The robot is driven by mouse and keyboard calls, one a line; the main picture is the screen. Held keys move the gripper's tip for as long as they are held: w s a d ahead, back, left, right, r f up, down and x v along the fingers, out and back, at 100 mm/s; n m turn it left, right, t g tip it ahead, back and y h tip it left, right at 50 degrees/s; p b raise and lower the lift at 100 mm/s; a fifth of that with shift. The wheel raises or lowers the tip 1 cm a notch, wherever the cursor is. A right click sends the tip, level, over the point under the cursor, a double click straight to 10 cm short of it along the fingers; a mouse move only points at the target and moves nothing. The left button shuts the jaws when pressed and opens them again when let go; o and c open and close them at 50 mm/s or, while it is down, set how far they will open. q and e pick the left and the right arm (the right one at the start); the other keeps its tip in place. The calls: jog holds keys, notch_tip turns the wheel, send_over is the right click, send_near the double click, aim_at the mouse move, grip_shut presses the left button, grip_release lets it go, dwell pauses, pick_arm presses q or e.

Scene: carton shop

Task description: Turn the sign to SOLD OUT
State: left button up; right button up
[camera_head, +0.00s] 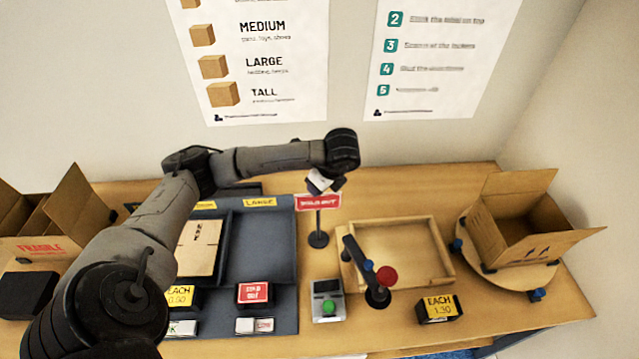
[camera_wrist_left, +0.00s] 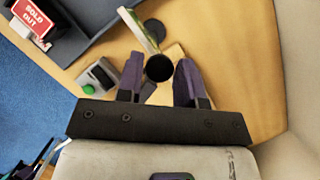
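A pole sign (camera_head: 318,202) stands behind the counter's middle on a black post with a round base (camera_head: 318,239). Its red face, with white lettering that appears to read SOLD OUT, is toward the head camera. In the left wrist view the sign plate (camera_wrist_left: 141,29) is seen nearly edge-on, with a green strip along one side. My left gripper (camera_head: 324,183) is just above the sign, pointing down. In the wrist view its fingers (camera_wrist_left: 158,82) are open, either side of the round black post top (camera_wrist_left: 158,67); contact cannot be told. My right gripper is out of view.
A small red SOLD OUT card (camera_head: 254,292) stands by the dark tray (camera_head: 262,247). A green-button box (camera_head: 328,300), a red-knobbed lever (camera_head: 387,276) and a wooden tray (camera_head: 447,263) are nearby. An open carton (camera_head: 520,228) is right; another (camera_head: 45,232) is left.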

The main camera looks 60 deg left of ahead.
pick_arm(q)
jog(key=o, duration=0.3)
jog(key=shift+o, duration=0.2)
jog(key=shift+r, duration=0.2)
jog(key=p+v, duration=0.6)
jog(key=v, duration=0.7)
jog(key=shift+d+r+p, duration=0.2)
jog(key=shift+p, duration=0.2)
